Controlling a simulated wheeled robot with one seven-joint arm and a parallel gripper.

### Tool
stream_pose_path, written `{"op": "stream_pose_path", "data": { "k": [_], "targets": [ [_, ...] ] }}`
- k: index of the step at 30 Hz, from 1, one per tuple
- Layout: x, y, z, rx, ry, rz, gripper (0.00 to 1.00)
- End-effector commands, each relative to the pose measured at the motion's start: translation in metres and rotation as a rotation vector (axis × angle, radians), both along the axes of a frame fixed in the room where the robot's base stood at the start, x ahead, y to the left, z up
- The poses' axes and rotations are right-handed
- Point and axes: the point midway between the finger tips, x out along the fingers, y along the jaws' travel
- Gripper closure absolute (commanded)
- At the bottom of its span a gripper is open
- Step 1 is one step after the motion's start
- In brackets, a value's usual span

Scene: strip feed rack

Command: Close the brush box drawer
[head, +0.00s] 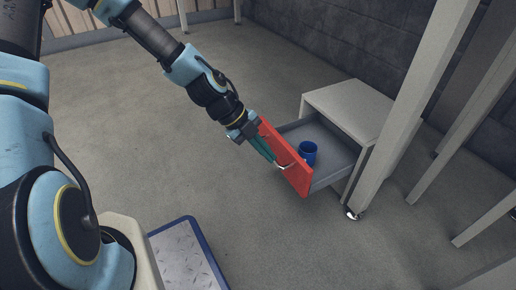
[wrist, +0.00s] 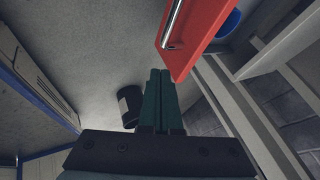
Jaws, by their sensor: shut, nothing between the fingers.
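The brush box drawer (head: 328,153) is pulled out of its pale cabinet (head: 349,104). It has a red front (head: 286,158) with a thin metal handle (head: 285,166) and a grey tray behind it. A blue cup (head: 308,152) stands inside the drawer. My gripper (head: 273,161) has green fingers, shut and empty, at the outer side of the red front near the handle. In the wrist view the fingers (wrist: 159,78) end close to the lower edge of the red front (wrist: 196,35). I cannot tell whether they touch it.
A pale post (head: 410,105) on a castor stands just right of the drawer, with more pale legs (head: 462,135) beyond. A dark cylinder (wrist: 130,106) shows on the floor in the wrist view. A blue-edged metal plate (head: 186,255) lies at lower left. The floor left of the drawer is clear.

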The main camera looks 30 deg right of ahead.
Motion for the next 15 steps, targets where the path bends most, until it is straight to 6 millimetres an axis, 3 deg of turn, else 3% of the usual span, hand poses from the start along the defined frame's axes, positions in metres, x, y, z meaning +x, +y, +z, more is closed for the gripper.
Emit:
{"op": "stream_pose_path", "data": {
  "k": [1, 5, 9, 15],
  "targets": [
    [-0.006, -0.005, -0.015, 0.001, 0.001, -0.003, 1.00],
    [-0.015, -0.017, -0.033, 0.001, -0.001, -0.002, 1.00],
    [-0.014, -0.039, -0.028, -0.001, -0.003, -0.001, 1.00],
    [-0.015, -0.052, -0.026, 0.001, 0.000, 0.000, 1.00]
  ]
}}
